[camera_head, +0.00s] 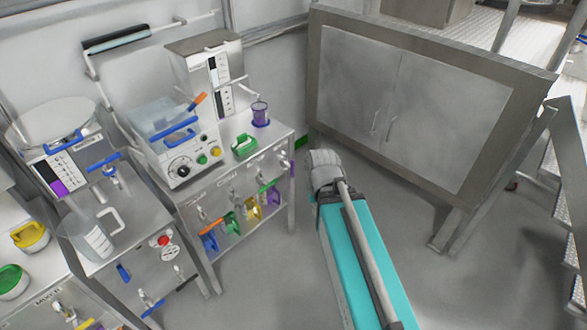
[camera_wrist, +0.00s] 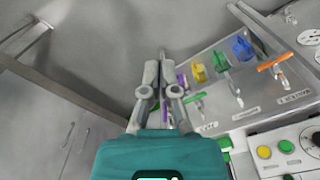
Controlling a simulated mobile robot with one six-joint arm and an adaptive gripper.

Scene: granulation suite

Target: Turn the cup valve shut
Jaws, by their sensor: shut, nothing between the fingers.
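My gripper (camera_wrist: 160,62) is shut and empty in the wrist view, its fingertips apart from any handle. A valve panel on the bench front lies to its right. It carries an orange-handled valve (camera_wrist: 277,62), which also shows in the head view (camera_head: 211,228), and a green-handled valve (camera_head: 269,185). Blue (camera_wrist: 242,47), green (camera_wrist: 220,61), yellow (camera_wrist: 199,73) and purple pieces hang there; my fingers partly hide the purple one. The panel labels are too small to read, so I cannot tell which is the cup valve. A purple cup (camera_head: 260,116) stands on the bench top.
A grey cabinet (camera_head: 410,110) stands behind my arm. The bench left of my arm bears a machine with a blue-handled lid (camera_head: 178,130) and a green-handled lid (camera_head: 244,146). Another bench with a jug (camera_head: 95,238) is further left. The floor around my arm is clear.

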